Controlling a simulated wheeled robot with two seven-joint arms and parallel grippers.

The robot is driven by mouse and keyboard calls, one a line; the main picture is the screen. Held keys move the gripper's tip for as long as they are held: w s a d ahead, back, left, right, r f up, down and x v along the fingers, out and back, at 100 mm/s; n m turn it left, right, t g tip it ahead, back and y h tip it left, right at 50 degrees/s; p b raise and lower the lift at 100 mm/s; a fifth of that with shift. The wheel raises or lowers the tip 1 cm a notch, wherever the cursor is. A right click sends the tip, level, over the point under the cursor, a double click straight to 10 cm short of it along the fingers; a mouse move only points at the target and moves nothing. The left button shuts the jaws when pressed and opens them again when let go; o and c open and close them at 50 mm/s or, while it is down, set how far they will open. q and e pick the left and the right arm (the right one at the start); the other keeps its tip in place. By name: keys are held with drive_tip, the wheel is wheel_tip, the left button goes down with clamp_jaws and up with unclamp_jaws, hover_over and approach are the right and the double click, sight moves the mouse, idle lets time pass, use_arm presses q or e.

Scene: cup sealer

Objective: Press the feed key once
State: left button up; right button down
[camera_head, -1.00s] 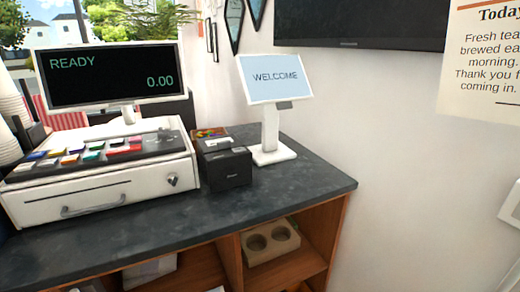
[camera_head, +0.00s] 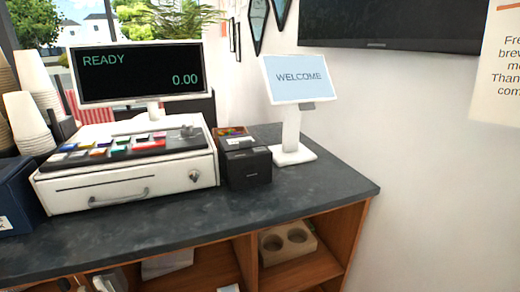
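A white cash register (camera_head: 125,185) with a dark sloped key panel (camera_head: 150,147) stands on the counter. Several coloured keys sit on the panel, and their labels are too small to read. Its screen (camera_head: 138,75) shows READY and 0.00. A small black box (camera_head: 247,167), which looks like a receipt printer, stands just right of the register. I cannot make out which key is the feed key. Neither of my grippers shows clearly in this view.
A white stand with a WELCOME screen (camera_head: 297,80) is right of the black box. Paper cup stacks (camera_head: 28,122) and a dark blue box (camera_head: 16,195) are at left. The counter's front strip (camera_head: 200,222) is clear. A cup holder (camera_head: 287,243) sits on the shelf below.

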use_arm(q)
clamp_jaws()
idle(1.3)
